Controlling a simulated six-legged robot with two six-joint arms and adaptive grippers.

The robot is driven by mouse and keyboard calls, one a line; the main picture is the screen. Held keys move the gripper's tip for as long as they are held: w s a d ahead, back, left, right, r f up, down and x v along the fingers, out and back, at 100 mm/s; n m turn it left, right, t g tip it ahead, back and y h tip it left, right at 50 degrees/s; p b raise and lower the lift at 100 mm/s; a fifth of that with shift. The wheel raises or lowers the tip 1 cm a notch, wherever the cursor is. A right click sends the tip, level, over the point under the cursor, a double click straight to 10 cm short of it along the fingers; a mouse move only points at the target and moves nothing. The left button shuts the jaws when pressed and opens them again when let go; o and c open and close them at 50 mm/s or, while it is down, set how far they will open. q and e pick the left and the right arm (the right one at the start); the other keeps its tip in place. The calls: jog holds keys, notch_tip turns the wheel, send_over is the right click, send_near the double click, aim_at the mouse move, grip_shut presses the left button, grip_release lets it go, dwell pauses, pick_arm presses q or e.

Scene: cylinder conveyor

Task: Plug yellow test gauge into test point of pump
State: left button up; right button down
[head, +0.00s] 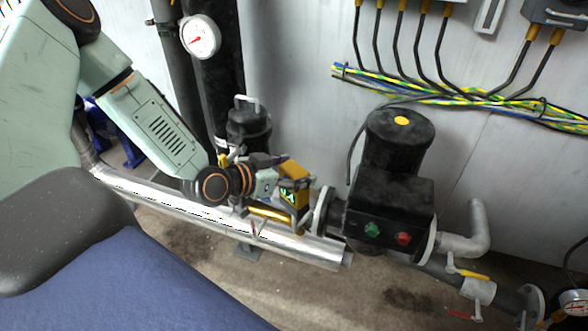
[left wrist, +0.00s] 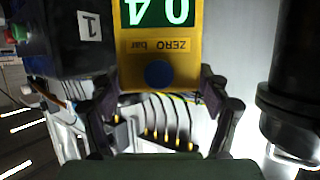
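My left gripper (head: 284,186) is in the middle of the head view, just left of the black pump (head: 392,200). Its two fingers are closed on either side of the yellow test gauge (head: 297,194). In the left wrist view the gauge (left wrist: 135,45) sits between the fingertips (left wrist: 158,92), with a green-lit display, the words "ZERO bar" and a blue button. The display is cut off by the top edge. The test point cannot be made out, and whether the gauge touches the pump is unclear. My right gripper is not in view.
A white dial gauge (head: 201,37) and a black cylinder (head: 249,124) stand behind to the left. Cables (head: 440,92) cross the wall. A yellow-handled valve (head: 479,290) is at lower right.

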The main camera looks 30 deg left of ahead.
pick_arm(q)
jog(key=shift+o, duration=1.4)
notch_tip(320, 180, up, 4)
jog(key=p, duration=0.3)
jog(key=shift+f, duration=0.25)
jog(key=shift+r, duration=0.1)
jog(key=shift+a+b, duration=0.1)
jog(key=shift+b, duration=0.45)
jog(key=shift+r+p, duration=0.8)
jog(key=shift+p, duration=0.2)
notch_tip(320, 180, up, 4)
jog(key=p, duration=0.3)
jog(key=shift+p, duration=0.3)
